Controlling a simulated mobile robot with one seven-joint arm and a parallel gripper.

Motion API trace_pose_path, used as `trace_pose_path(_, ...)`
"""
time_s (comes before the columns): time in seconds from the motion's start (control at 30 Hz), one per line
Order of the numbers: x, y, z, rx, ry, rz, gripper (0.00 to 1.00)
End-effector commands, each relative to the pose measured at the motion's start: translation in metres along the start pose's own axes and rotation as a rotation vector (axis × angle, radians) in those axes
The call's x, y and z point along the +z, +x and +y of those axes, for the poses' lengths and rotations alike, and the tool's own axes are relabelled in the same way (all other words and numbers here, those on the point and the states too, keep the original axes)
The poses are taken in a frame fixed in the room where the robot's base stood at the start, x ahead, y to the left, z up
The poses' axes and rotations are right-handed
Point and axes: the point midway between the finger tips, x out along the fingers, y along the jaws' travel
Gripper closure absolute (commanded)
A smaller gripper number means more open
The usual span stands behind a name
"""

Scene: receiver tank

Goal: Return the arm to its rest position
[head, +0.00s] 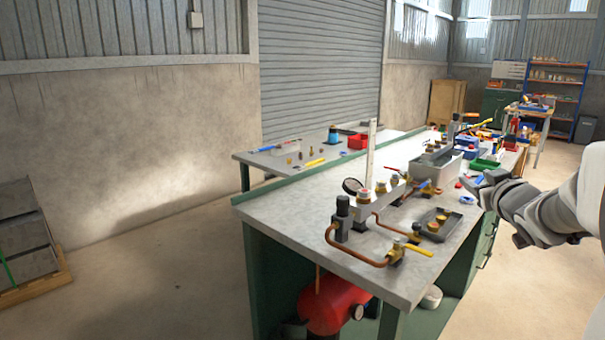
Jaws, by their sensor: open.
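My arm (545,213) comes in from the right edge of the head view. My gripper (470,183) is at its far left end, over the right side of the workbench (290,215). Its jaws are open, and I see nothing held between them. The fingers are small and partly hidden by the wrist. The copper pipe and valve assembly (370,256) with a yellow lever stands on the bench to the left of the gripper, apart from it.
A dark tray (450,226) with brass parts lies on the bench below and left of my gripper. A red tank (330,305) is under the bench. A green tray (485,164) and several tools lie farther back. The floor at left (150,270) is clear.

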Motion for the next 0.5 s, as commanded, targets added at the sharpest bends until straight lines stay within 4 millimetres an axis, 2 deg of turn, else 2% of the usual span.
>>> trace_pose_path(0.07,-0.010,-0.022,-0.011,0.044,0.027,-0.059,0.49)
trace_pose_path(0.23,-0.006,-0.073,-0.042,0.089,0.097,-0.232,0.49)
trace_pose_path(0.37,0.009,-0.122,-0.077,0.073,0.149,-0.381,0.49)
trace_pose_path(0.5,0.032,-0.182,-0.122,0.007,0.192,-0.550,0.49)
